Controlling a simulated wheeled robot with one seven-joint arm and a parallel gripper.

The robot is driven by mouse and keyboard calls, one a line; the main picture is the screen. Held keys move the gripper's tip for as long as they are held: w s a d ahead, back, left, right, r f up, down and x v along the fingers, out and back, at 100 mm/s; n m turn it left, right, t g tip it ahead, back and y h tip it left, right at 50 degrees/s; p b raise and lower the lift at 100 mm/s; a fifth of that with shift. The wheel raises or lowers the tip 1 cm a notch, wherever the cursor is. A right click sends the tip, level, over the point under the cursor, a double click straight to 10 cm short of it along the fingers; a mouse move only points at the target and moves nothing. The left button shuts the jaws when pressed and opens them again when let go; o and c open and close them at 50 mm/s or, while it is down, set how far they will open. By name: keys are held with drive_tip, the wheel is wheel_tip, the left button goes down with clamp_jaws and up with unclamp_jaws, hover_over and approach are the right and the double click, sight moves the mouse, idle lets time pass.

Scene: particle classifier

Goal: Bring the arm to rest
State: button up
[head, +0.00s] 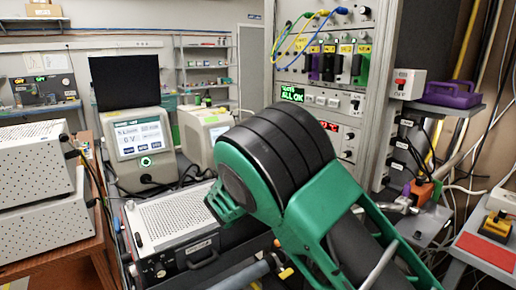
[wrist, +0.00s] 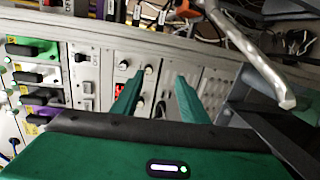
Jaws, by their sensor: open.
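In the wrist view my gripper (wrist: 158,82) shows two green fingers that stand apart, with nothing between them. Beyond the fingers is the grey front panel of the instrument rack, with knobs and a red display. I cannot tell how far the fingertips are from the panel. In the head view my green and black arm (head: 280,165) is bent and fills the lower middle and right, in front of the rack (head: 340,200). I cannot make out the gripper's fingers in the head view.
A perforated metal box (head: 170,225) stands left of my arm, with a monitor unit (head: 140,140) behind it. White perforated boxes (head: 45,170) stand on a wooden cabinet at the left. A metal bar (wrist: 255,55) crosses the wrist view's upper right. Cables hang at the right.

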drive_tip(key=s+d+f+m+g+y, duration=0.1)
drive_tip(key=s+d+m+g+y, duration=0.1)
drive_tip(key=s+d, duration=0.3)
drive_tip(key=s+d+f+m+g+y, duration=0.1)
drive_tip(key=s+d+f+m+g, duration=0.1)
drive_tip(key=d, duration=0.9)
drive_tip(key=s+d+f+m+g+y, duration=0.2)
drive_tip(key=s+d+m+g, duration=0.1)
drive_tip(key=s+d, duration=0.4)
drive_tip(key=shift+s+d+f+g+y, duration=0.15)
drive_tip(key=shift+d+g, duration=0.1)
drive_tip(key=shift+d, duration=0.2)
drive_tip(key=shift+s+d+f+g+y, duration=0.15)
drive_tip(key=shift+d+g, duration=0.1)
drive_tip(key=shift+d, duration=0.2)
drive_tip(key=s+d+f+m+g+y, duration=0.1)
drive_tip(key=s+m+y, duration=0.15)
drive_tip(key=s, duration=0.55)
drive_tip(key=s+d+m+y, duration=0.2)
drive_tip(key=s+y, duration=0.1)
drive_tip(key=s, duration=0.5)
drive_tip(key=s+a+m+y, duration=0.1)
drive_tip(key=s+a, duration=0.2)
drive_tip(key=s, duration=0.4)
drive_tip(key=s+a+m+y, duration=0.1)
drive_tip(key=s+a+y, duration=0.1)
drive_tip(key=s, duration=0.5)
drive_tip(key=shift+a+f, duration=0.35)
drive_tip(key=shift+a, duration=0.25)
